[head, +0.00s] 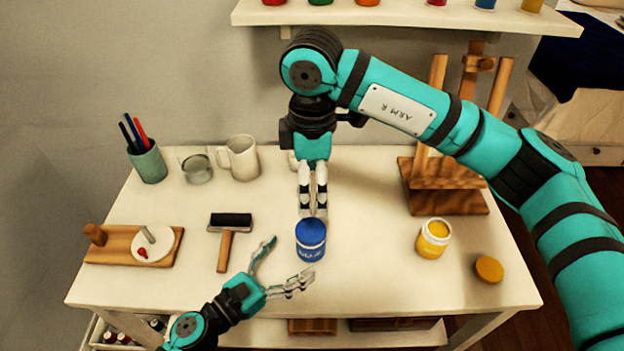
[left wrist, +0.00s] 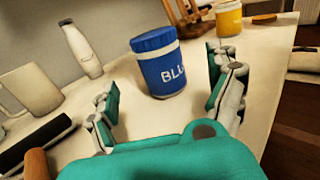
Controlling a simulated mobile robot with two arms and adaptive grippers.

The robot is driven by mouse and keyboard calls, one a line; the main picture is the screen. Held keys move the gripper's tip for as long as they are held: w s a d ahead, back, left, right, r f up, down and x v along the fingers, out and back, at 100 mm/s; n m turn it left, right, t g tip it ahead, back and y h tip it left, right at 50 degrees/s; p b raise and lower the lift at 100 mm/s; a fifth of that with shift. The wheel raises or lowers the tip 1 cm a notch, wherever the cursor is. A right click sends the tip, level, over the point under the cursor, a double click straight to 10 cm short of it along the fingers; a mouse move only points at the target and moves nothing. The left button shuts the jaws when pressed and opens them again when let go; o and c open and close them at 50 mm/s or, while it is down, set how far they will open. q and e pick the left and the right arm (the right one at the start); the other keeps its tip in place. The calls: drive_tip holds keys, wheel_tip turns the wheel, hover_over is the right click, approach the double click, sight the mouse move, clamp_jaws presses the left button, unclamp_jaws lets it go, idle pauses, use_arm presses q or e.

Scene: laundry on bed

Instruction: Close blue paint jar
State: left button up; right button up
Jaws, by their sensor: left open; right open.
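The blue paint jar (head: 311,246) stands upright on the white table, with a blue lid (head: 311,230) on its top. In the left wrist view the jar (left wrist: 165,74) stands ahead between my left fingers, its lid (left wrist: 153,40) sitting on it; I cannot tell how tight it is. My left gripper (head: 291,258) is open and empty, low beside the jar, with a finger on either side of its near left. My right gripper (head: 312,212) points down just behind or above the lid in the head view, its fingers open and close together, with nothing seen between them.
A yellow jar (head: 433,239) stands open, its lid (head: 489,269) lying beside it. A wooden easel (head: 447,200) stands back right. The table between jars is clear.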

use_arm(q)
drive_tip(key=shift+v, duration=2.3)
